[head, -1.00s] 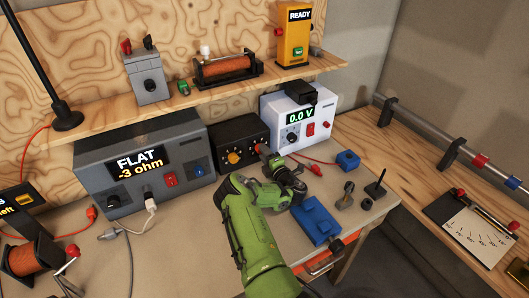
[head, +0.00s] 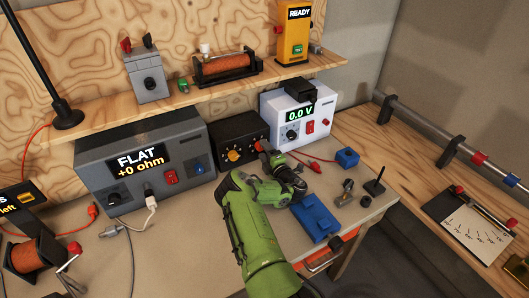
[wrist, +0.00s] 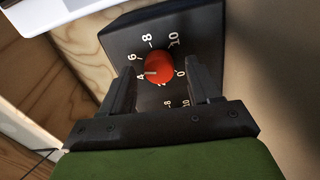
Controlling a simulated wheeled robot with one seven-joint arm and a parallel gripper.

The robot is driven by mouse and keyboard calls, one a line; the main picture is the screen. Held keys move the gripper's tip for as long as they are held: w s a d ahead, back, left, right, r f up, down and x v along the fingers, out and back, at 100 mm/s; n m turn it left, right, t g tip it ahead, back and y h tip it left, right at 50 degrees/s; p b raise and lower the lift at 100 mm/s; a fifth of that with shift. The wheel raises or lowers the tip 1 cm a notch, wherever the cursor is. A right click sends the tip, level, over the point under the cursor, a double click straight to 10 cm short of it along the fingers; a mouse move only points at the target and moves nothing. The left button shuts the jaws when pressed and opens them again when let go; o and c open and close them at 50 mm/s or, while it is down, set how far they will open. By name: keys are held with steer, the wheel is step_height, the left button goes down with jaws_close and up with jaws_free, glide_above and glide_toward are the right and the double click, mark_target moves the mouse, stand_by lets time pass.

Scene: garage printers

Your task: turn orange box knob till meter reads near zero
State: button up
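The black box (head: 242,139) with orange knobs stands on the bench between the grey meter and a white unit. The grey meter (head: 143,160) reads "FLAT +0 ohm" on its screen. In the wrist view one orange-red knob (wrist: 160,68) sits on the box's dark face (wrist: 205,30), inside a ring of white numbers. Its pale pointer mark is near the 4. My gripper (wrist: 163,75) is open, with one finger on each side of this knob and a visible gap to it. In the head view my gripper (head: 268,156) is at the box's right end.
The white unit (head: 300,115) reading "0.0 V" stands close to the right of the box. A blue block (head: 316,219) and a small blue box (head: 347,158) lie to the right. A shelf (head: 200,88) runs above. A white plug and cable (head: 151,203) are at front left.

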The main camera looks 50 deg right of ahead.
steer(key=p+v, duration=0.1)
steer(key=v, duration=0.2)
steer(key=p+v, duration=0.1)
steer(key=v, duration=0.2)
steer(key=r+p+v, duration=0.1)
steer(key=v, duration=0.3)
steer(key=shift+s+p, duration=0.1)
steer(key=shift+p, duration=0.3)
steer(key=s+p, duration=0.1)
steer(key=p, duration=0.3)
steer(key=shift+a, duration=0.2)
steer(key=shift+s+a+f+p, duration=0.15)
steer(key=shift+s+p, duration=0.15)
steer(key=shift+p, duration=0.3)
steer(key=shift+f, duration=0.2)
